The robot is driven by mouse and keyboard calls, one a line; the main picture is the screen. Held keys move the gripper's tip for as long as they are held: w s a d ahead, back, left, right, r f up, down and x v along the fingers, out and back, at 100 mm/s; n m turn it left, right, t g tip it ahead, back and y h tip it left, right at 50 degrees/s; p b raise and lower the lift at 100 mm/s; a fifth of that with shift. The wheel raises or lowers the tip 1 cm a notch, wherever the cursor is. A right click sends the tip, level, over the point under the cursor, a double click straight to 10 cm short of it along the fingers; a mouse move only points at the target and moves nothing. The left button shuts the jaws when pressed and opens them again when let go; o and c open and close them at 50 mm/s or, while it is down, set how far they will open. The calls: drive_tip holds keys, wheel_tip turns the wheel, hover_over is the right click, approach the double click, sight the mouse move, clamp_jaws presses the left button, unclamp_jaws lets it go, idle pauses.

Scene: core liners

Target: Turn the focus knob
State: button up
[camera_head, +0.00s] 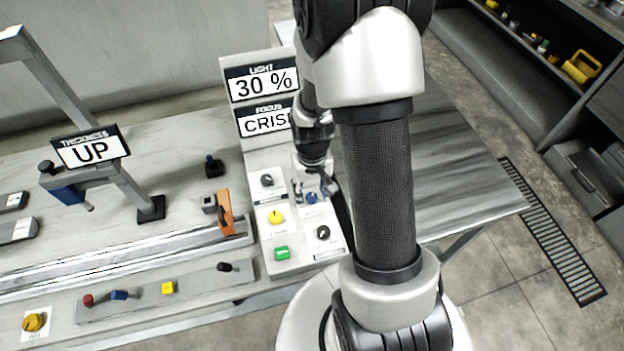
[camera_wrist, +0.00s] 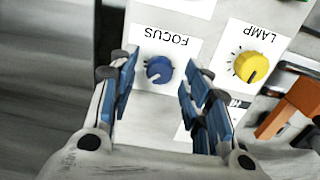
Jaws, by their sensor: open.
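The focus knob (camera_wrist: 159,70) is a small blue dial on a white panel plate, labelled FOCUS upside down in the wrist view. It also shows in the head view (camera_head: 311,197), just below my gripper. My gripper (camera_wrist: 158,88) is open, with one blue-padded finger on each side of the knob in the picture. Both fingers appear apart from the knob, and I cannot tell their height above it. The focus sign (camera_head: 264,121) reads CRIS, its right end hidden by my arm.
The yellow lamp knob (camera_wrist: 251,66) sits close beside the focus knob. The panel also bears a green button (camera_head: 282,253) and black knobs (camera_head: 323,232). An orange part (camera_head: 226,212) stands left of the panel. The table's right side (camera_head: 460,185) is clear.

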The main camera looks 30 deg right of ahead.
wheel_tip(320, 180, up, 11)
idle(0.3)
idle(0.4)
wheel_tip(320, 180, up, 11)
drive_tip(key=n+t, duration=0.2)
hover_over(312, 197)
drive_tip(key=s+a, duration=0.5)
drive_tip(key=a, duration=0.1)
drive_tip(key=s+a+r+n+t, duration=0.1)
drive_tip(key=s+a+r+t, duration=0.1)
drive_tip(key=s+a+r, duration=0.2)
drive_tip(key=s+r, duration=0.2)
drive_tip(key=s, duration=0.2)
drive_tip(key=shift+s+a+t, duration=0.2)
drive_tip(key=shift+a+t, duration=0.1)
